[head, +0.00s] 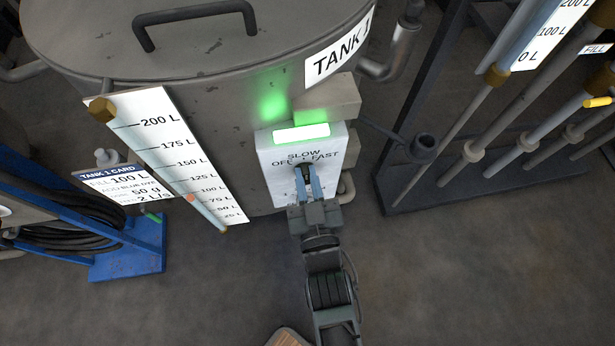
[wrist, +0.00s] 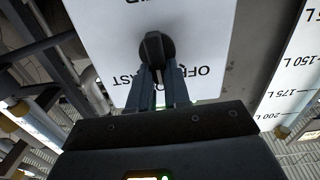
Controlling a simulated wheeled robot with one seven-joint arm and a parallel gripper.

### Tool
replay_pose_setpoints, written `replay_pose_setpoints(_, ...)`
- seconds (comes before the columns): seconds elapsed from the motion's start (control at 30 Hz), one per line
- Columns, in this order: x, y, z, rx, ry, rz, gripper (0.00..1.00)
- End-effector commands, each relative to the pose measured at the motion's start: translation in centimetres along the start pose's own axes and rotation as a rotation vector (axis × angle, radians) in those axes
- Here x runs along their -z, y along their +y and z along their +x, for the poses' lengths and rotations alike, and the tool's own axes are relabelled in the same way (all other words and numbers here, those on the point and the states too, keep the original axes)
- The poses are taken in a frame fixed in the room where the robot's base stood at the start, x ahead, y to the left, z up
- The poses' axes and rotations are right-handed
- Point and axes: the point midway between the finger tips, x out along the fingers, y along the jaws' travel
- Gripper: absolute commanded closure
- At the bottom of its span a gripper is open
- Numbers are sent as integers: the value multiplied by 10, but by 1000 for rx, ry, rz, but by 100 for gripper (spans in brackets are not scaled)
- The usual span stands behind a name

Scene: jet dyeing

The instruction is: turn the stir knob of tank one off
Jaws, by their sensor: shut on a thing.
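The stir knob (wrist: 152,44) of tank one is a small black knob on a white control panel (head: 265,158) marked OFF, SLOW and FAST. The panel is on the front of the grey tank (head: 200,62) labelled TANK 1. A green lamp (head: 302,133) on top of the panel is lit. My gripper (head: 307,178) reaches the panel from below, its two fingers shut on the knob; the wrist view shows the fingertips (wrist: 157,68) at the knob's sides, with the panel text upside down. The fingers hide part of the knob and lettering, so I cannot tell which mark it points at.
A litre scale board (head: 165,150) stands left of the panel, with a tank 1 card (head: 112,186) and a blue hose stand (head: 130,250) beyond it. A dark rack with slanted pipes (head: 470,170) stands on the right. The floor (head: 440,280) at front right is clear.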

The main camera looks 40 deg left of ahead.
Motion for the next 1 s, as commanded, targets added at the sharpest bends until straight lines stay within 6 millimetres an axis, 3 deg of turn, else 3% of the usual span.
replay_pose_setpoints(1.0,-7,-11,0,0,-2,-752,100)
